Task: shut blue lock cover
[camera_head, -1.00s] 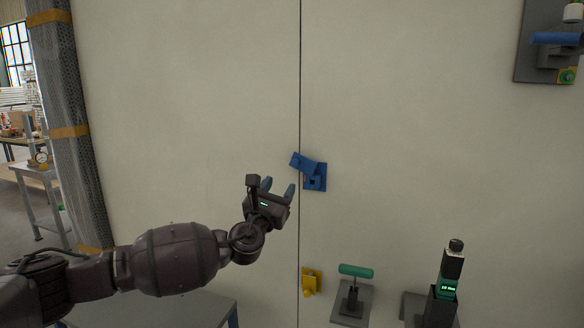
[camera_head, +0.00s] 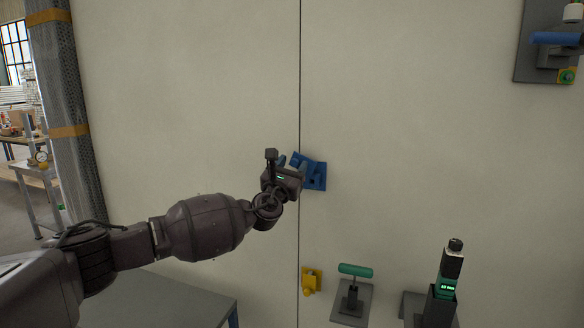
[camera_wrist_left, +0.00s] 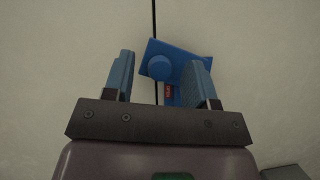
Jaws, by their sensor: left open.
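The blue lock cover (camera_head: 304,160) is tilted up to the left on its blue base (camera_head: 317,176), which is fixed to the pale wall just right of a vertical seam. In the left wrist view the cover (camera_wrist_left: 183,53) shows beyond the fingers, with a round knob on it, and a small red label shows below it. My left gripper (camera_head: 291,161) is open, its fingers at the left side of the cover. In the left wrist view the left gripper (camera_wrist_left: 162,78) has the knob between its fingers in the picture; I cannot tell whether anything touches. My right gripper is not in view.
Below on the wall are a yellow lock (camera_head: 311,281), a green T-handle (camera_head: 355,271) on a grey plate and a dark device with a green display (camera_head: 447,287). A grey panel (camera_head: 535,60) with a blue handle is at upper right. The wall around the cover is clear.

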